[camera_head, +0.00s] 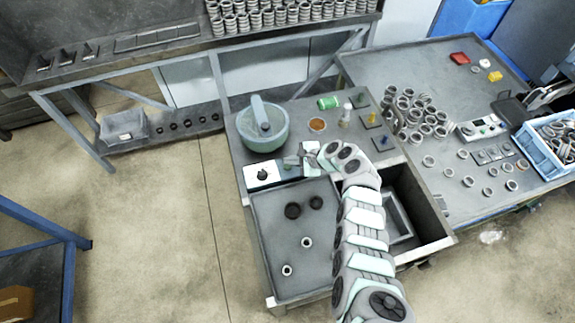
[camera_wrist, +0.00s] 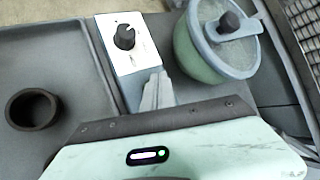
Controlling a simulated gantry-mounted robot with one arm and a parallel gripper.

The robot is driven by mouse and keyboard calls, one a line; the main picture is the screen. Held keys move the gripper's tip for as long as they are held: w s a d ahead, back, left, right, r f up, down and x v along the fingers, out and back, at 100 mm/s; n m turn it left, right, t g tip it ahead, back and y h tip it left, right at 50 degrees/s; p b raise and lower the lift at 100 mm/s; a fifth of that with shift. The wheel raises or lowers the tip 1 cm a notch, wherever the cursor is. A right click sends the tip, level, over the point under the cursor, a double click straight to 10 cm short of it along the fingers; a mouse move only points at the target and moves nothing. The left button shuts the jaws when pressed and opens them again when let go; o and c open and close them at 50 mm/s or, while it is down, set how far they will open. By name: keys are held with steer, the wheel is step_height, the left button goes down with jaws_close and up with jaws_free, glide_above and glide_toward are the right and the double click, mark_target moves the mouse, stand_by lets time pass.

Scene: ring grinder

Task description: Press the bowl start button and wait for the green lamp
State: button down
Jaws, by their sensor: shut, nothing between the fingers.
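The green bowl (camera_head: 262,140) stands on the bench with a grey-blue arm across its top; it also shows in the wrist view (camera_wrist: 195,55). Beside it is a white control box (camera_head: 254,183) with a black knob (camera_head: 262,174). In the wrist view the box (camera_wrist: 137,68) shows the same knob (camera_wrist: 124,37) and small markings. My gripper (camera_head: 289,163) is shut and empty, its fingertips (camera_wrist: 158,76) over or beside the box's near right part. I cannot tell whether they touch it. No start button or lit green lamp can be made out; my fingers cover part of the box.
A grey tray (camera_head: 268,250) with two dark rings and two small metal rings lies in front of the box. An open drawer (camera_head: 425,215) is to the right. Many metal rings cover the right table.

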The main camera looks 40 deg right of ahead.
mark_target(290, 167)
steer(key=shift+f, duration=0.15)
steer(key=shift+f+b, duration=0.25)
steer(key=shift+b, duration=0.05)
steer(key=shift+f+b, duration=0.4)
steer(key=shift+f, duration=0.1)
stand_by(0.5)
steer(key=shift+r, duration=0.1)
steer(key=shift+r+p, duration=0.8)
steer(key=shift+p, duration=0.1)
step_height(290, 167, up, 5)
steer(key=p, duration=0.5)
steer(key=shift+r, duration=0.1)
stand_by(0.6)
